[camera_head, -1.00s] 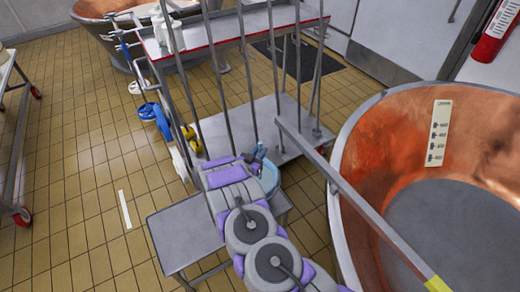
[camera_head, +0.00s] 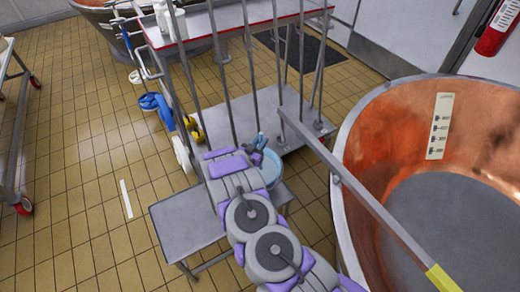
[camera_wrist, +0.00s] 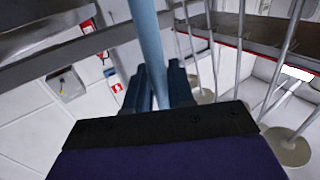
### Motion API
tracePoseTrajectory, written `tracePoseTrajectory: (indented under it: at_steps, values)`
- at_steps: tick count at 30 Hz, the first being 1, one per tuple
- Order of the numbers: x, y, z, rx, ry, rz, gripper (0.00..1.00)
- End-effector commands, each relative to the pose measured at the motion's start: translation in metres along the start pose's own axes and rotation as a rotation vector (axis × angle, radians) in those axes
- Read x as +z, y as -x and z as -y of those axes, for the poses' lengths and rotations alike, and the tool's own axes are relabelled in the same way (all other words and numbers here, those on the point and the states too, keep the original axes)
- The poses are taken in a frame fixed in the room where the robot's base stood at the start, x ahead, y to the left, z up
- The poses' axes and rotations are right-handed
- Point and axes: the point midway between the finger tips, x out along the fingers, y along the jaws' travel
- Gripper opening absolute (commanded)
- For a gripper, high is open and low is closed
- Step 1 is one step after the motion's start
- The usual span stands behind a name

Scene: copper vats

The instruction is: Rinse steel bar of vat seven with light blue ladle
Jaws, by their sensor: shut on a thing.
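In the wrist view, the fingers of my gripper (camera_wrist: 158,88) are shut around the light blue handle of the ladle (camera_wrist: 149,40). In the head view, a light blue rounded part, seemingly the ladle's bowl (camera_head: 271,168), shows just beside and below the gripper. The steel bar (camera_head: 365,197) slants across the vat's near left rim and ends in a yellow part (camera_head: 440,280). I cannot read any vat number. The gripper and ladle are apart from the bar.
A small steel table (camera_head: 185,220) stands below my arm. Behind it is a steel cart (camera_head: 235,108) with upright rods. Another vat (camera_head: 110,22) stands at the back left. The tiled floor (camera_head: 75,190) at left is mostly clear.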

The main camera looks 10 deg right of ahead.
Motion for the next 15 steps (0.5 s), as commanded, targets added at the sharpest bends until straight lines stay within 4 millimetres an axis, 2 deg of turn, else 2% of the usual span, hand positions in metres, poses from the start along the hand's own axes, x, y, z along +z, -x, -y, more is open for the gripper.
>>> tracePoseTrajectory:
  at_steps: [5,8,15]
  values:
    - [-0.006,-0.001,-0.001,0.001,-0.002,0.001,0.0]
    - [-0.018,-0.002,-0.001,0.001,-0.003,0.001,0.0]
    - [-0.062,0.0,0.001,0.0,-0.002,-0.002,0.0]
